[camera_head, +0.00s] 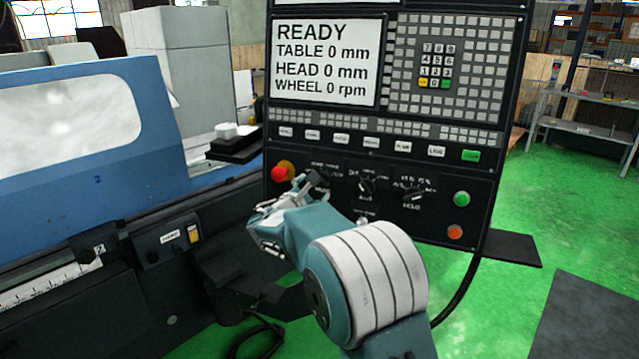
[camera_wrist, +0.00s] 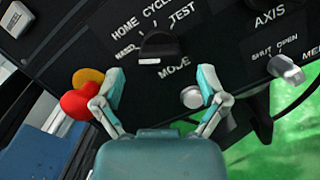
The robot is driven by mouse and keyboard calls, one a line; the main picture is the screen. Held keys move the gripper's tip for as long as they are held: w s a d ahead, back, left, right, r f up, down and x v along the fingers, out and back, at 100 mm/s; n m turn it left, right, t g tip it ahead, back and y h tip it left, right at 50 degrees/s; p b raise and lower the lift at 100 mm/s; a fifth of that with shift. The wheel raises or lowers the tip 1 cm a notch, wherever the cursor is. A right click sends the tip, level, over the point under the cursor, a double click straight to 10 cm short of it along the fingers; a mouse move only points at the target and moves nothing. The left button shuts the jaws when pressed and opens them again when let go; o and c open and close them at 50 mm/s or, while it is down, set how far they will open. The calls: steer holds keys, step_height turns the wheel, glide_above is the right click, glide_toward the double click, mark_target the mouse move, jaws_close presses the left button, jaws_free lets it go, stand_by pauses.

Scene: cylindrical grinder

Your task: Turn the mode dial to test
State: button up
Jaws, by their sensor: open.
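The mode dial (camera_wrist: 158,46) is a black knob on the dark panel in the wrist view, with the labels HOME, CYCLE, TEST and HAND around it and MODE below. TEST is at its upper right in this view. I cannot tell for sure which label it points to. My gripper (camera_wrist: 162,88) is open, its two fingers apart and empty, with the dial beyond the gap between them. No finger visibly touches the dial. In the head view my gripper (camera_head: 283,207) is in front of the panel's lower left, partly hiding the dial's area.
A red stop button (camera_head: 279,173) with a yellow base is left of the dial, close to my left finger in the wrist view. Other knobs (camera_head: 367,187) and green (camera_head: 461,199) and orange (camera_head: 455,232) buttons are to the right. The screen (camera_head: 324,62) reads READY.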

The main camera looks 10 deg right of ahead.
mark_target(318, 185)
steer(key=shift+x, duration=1.6)
steer(key=c, duration=1.1)
steer(key=shift+r, duration=0.1)
steer(key=m, duration=0.3)
steer(key=m+g, duration=0.1)
steer(key=m, duration=0.3)
steer(key=shift+g, duration=0.3)
steer(key=m+g, duration=0.1)
steer(key=m, duration=0.4)
steer(key=shift+m, duration=0.4)
steer(key=m, duration=0.3)
steer(key=m+y, duration=0.1)
steer(key=m, duration=0.2)
steer(key=shift+g, duration=0.3)
steer(key=m, duration=0.1)
steer(key=m+y, duration=0.1)
steer(key=m, duration=0.3)
steer(key=shift+f+y, duration=0.3)
steer(key=shift+f, duration=0.05)
